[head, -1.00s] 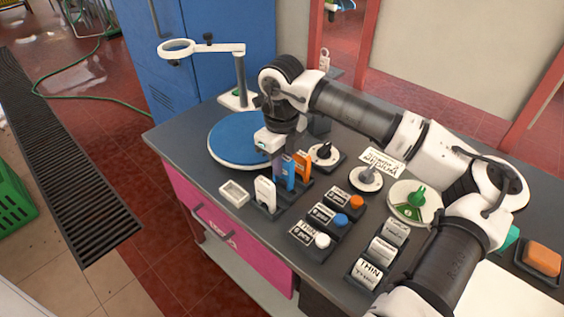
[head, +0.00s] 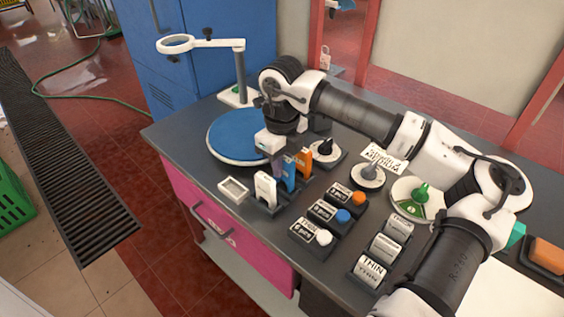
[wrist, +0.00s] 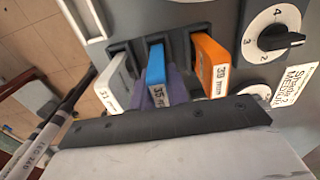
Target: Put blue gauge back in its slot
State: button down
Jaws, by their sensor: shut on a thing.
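The blue gauge (head: 290,174) stands upright in the head view, between a white gauge (head: 265,187) and an orange gauge (head: 304,160). In the wrist view the blue gauge (wrist: 156,72), with a white label reading 35, is at the middle place of the dark rack (wrist: 180,48). My gripper (head: 279,160) is shut on the blue gauge; its purplish fingers (wrist: 172,88) show around it. The white gauge (wrist: 115,82) is to its left and the orange gauge (wrist: 210,62) to its right. The lower end of the blue gauge is hidden, so its depth in the slot cannot be told.
A small white tray (head: 233,190) lies left of the rack, and a blue round pad (head: 232,135) lies behind it. A black dial (head: 325,149) is close on the right. Labelled blocks with coloured knobs (head: 343,215) stand in front to the right.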

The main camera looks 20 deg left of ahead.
jog(key=shift+f+b, duration=0.5)
jog(key=shift+f, duration=0.05)
jog(key=c, duration=1.3)
grip_release()
jog(key=shift+r, duration=0.15)
